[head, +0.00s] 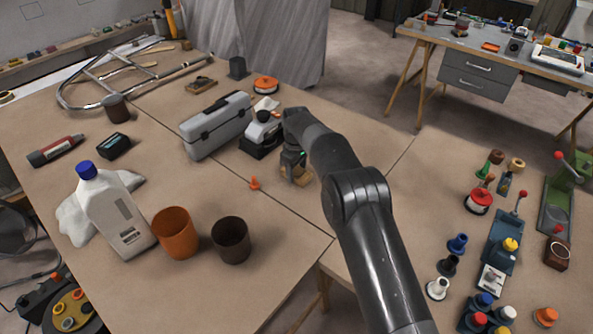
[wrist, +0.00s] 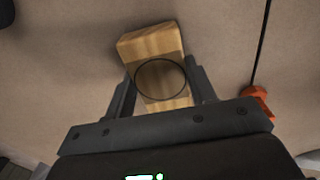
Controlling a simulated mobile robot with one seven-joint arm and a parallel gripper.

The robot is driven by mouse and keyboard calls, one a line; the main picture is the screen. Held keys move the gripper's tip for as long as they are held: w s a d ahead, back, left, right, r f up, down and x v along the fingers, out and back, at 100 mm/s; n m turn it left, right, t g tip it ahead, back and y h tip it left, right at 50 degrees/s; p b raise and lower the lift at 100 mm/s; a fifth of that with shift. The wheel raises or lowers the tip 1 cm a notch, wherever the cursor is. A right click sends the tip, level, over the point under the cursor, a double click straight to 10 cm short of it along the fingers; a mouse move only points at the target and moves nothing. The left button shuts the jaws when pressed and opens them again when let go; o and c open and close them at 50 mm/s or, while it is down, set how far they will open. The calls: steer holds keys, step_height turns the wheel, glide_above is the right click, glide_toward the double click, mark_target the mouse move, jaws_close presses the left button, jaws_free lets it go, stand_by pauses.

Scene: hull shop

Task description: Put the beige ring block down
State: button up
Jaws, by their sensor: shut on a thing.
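The beige ring block (wrist: 152,45) is a light wooden block with a dark circular outline on its face, seen in the wrist view. My gripper (wrist: 162,88) is shut on it, one finger on each side. In the head view my gripper (head: 293,168) is low over the brown table, and a small part of the block (head: 303,181) shows below it, the rest hidden by the gripper. I cannot tell whether the block touches the table.
A small orange peg (head: 254,183) stands left of my gripper, with a grey toolbox (head: 217,124) and a black-and-white device (head: 262,133) behind. An orange cup (head: 175,233) and a dark cup (head: 231,240) stand front left. The tabletop in front is clear, crossed by a seam.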

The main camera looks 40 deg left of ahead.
steer(key=shift+f, duration=0.1)
steer(key=o, duration=1)
